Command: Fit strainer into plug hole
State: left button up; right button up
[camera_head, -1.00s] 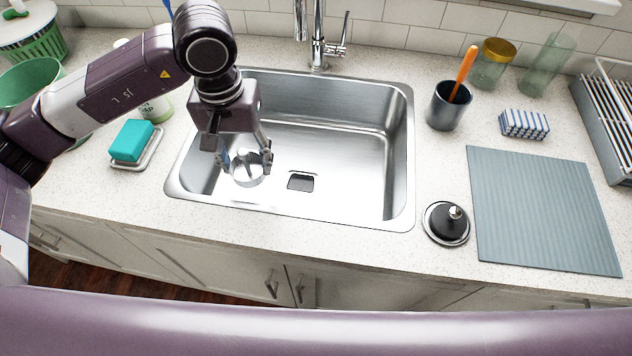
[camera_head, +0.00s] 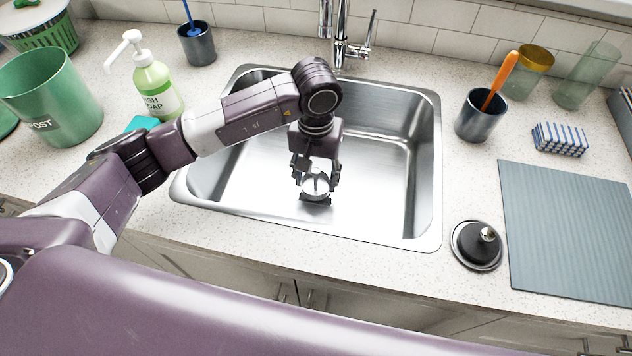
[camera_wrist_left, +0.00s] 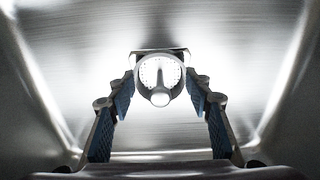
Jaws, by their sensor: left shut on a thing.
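The strainer (camera_head: 316,184) is a small round silver basket with a knob. My left gripper (camera_head: 317,179) is shut on it, low inside the steel sink (camera_head: 385,190). In the left wrist view the strainer (camera_wrist_left: 160,75) sits between the blue finger pads, its perforated face and knob toward the camera. The dark, squarish plug hole (camera_head: 316,201) shows just below the strainer in the head view, and its edge (camera_wrist_left: 140,54) shows behind it in the wrist view. The strainer covers most of the hole. I cannot tell whether they touch. My right gripper is not in view.
A chrome tap (camera_head: 345,45) stands behind the sink. A black stopper with a knob (camera_head: 477,243) and a grey mat (camera_head: 570,240) lie to the right. A dark cup (camera_head: 478,118) stands right of the sink, a soap bottle (camera_head: 157,88) left. The sink's right side is clear.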

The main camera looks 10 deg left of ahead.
aim_at(316, 188)
pick_arm(q)
notch_tip(316, 188, down, 3)
jog(key=shift+r, duration=0.1)
jog(key=shift+f, duration=0.2)
jog(key=o, duration=1.1)
jog(key=shift+r, duration=0.1)
jog(key=shift+o, duration=0.2)
jog(key=shift+r, duration=0.35)
notch_tip(316, 188, up, 11)
jog(key=shift+f+b, duration=0.1)
jog(key=shift+b, duration=0.85)
jog(key=shift+r, duration=0.4)
